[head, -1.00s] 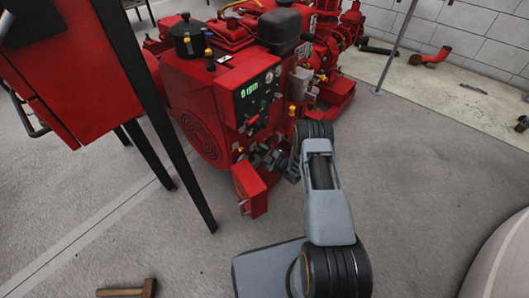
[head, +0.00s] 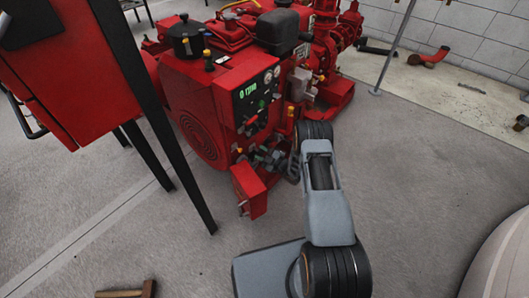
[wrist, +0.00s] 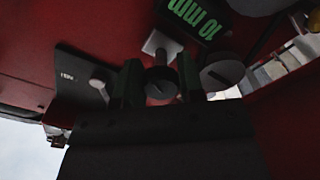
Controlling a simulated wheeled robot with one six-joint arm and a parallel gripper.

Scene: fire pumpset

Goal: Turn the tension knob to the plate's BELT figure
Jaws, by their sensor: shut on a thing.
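The tension knob (wrist: 160,87) is a dark round knob with a light mark line on its face, in the middle of the wrist view. My gripper (wrist: 161,80) has its two dark green-tinted fingers on either side of it and is shut on it. A display (wrist: 198,15) with green figures and "mm" shows upside down above, cut by the frame's top. In the head view the same panel's green readout (head: 254,91) is too small to read surely. My gripper and the knob are hard to make out in the head view. The plate's BELT figure is not legible.
The red pumpset (head: 200,90) stands at the upper middle, with a red box (head: 249,190) low on its front. A red cabinet (head: 55,80) on dark legs is at left. A second round knob (wrist: 222,73) sits right of the gripped one. Floor at lower left is largely clear.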

